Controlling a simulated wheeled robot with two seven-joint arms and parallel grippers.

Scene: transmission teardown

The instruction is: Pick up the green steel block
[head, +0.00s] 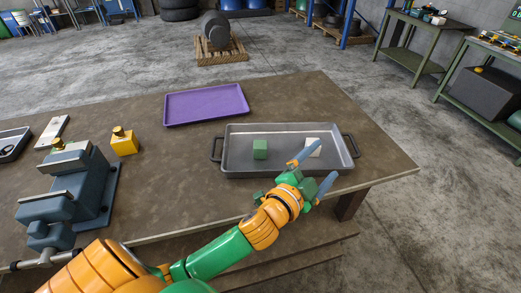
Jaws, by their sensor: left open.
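The green steel block (260,149) is a small green cube. It sits in the grey metal tray (236,167) with side handles, left of the tray's middle. My left gripper (317,166) is over the front right part of the tray, to the right of the green block and apart from it. Its two blue fingers are spread and I see nothing between them. A pale whitish block (313,146) lies in the tray just beyond the fingers and is partly hidden by one. My right gripper does not show.
A purple tray (206,104) lies behind the grey tray. A blue-grey vise (75,195) and a yellow block (124,142) with a knob stand at the left. The brown table (190,165) is bare between the vise and the grey tray.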

